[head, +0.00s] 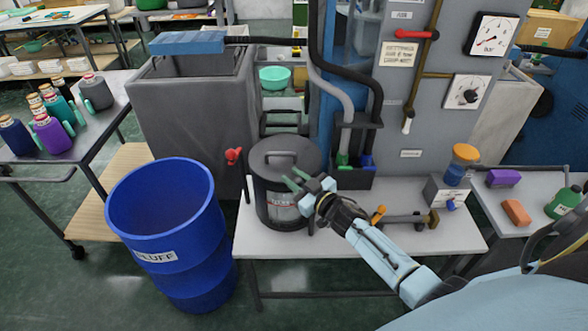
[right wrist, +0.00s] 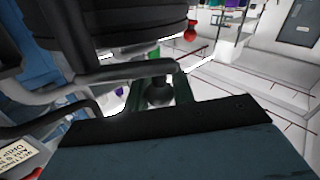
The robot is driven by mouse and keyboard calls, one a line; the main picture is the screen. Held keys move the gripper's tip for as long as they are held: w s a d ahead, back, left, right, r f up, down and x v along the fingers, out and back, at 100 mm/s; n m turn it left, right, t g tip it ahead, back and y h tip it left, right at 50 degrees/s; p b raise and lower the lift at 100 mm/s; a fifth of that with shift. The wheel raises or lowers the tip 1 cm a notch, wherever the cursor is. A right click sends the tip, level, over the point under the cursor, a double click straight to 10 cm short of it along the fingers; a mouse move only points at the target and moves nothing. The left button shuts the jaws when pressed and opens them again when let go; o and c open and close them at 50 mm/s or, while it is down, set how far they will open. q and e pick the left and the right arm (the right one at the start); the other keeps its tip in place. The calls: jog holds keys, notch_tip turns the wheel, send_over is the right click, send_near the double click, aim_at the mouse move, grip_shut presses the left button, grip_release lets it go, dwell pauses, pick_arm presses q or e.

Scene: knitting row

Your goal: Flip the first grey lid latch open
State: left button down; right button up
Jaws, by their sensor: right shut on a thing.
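A dark grey pot (head: 283,205) with a grey lid (head: 272,152) and a top handle stands on the white table. My right gripper (head: 296,181) reaches in from the right, with its greenish fingers at the pot's right front side, just below the lid rim. In the right wrist view the fingers (right wrist: 158,95) are closed around a small dark grey knob, which looks like the end of a grey lid latch (right wrist: 158,92). A grey bar runs across just beyond the fingers. The pot's side (right wrist: 110,25) shows above. Whether the latch is flipped cannot be told. My left gripper is out of view.
A blue barrel (head: 165,225) stands left of the white table (head: 340,235). A red valve handle (head: 233,155) is left of the pot. A pipe fitting with an orange lever (head: 379,213) lies right of my gripper, and a grey panel with gauges rises behind.

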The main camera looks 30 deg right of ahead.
jog(key=shift+s+n+g+y, duration=0.25)
jog(key=shift+n+y, duration=0.25)
jog(key=shift+y, duration=0.25)
jog(key=shift+s+n+g+y, duration=0.2)
jog(key=shift+n+y, duration=0.3)
jog(key=shift+y, duration=0.25)
jog(key=shift+a, duration=0.1)
jog(key=o, duration=1)
jog(key=shift+s, duration=0.1)
jog(key=v, duration=1.3)
jog(key=shift+s, duration=0.15)
